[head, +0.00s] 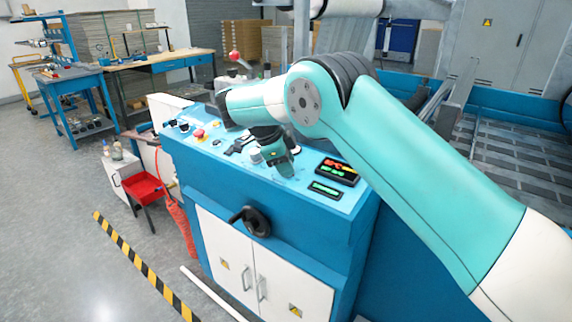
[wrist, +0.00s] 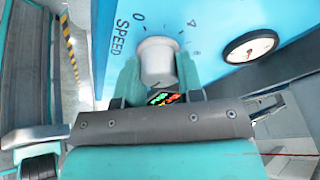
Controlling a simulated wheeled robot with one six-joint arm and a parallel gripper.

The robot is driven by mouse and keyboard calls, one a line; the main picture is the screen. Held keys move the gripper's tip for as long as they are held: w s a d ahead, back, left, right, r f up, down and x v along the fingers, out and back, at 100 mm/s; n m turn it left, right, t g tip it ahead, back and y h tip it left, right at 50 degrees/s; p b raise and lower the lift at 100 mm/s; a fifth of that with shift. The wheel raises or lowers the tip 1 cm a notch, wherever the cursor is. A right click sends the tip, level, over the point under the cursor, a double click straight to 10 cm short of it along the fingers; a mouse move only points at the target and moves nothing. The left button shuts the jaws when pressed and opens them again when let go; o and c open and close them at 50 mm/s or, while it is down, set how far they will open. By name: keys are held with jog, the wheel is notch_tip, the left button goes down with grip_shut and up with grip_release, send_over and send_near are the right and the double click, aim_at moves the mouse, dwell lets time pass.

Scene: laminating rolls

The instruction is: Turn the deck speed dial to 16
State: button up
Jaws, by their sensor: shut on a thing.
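The speed dial (wrist: 157,60) is a light grey round knob on the blue console panel, in the upper middle of the wrist view. The word SPEED, a 0 and a 4 are printed around it, with part of another figure at the right. My gripper (wrist: 158,78) has one teal finger on each side of the knob and is shut on it. I cannot make out a pointer mark on the knob, so its setting cannot be read. In the head view my gripper (head: 277,158) reaches down to the console top (head: 300,196), and it hides the dial there.
A red-and-green lit display (head: 337,172) and a smaller green one (head: 325,189) sit right of my gripper. A red button (head: 199,134) and several switches lie to the left. A round gauge (wrist: 249,46) is beside the dial. A black handwheel (head: 256,220) juts from the console front.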

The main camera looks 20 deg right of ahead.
jog(key=shift+s+f+m, duration=0.1)
jog(key=shift+f+m, duration=0.15)
jog(key=shift+m, duration=0.25)
jog(key=o, duration=0.9)
jog(key=shift+r, duration=0.1)
jog(key=shift+r, duration=0.1)
jog(key=p+v, duration=1.7)
jog(key=p, duration=0.7)
jog(key=shift+w, duration=0.35)
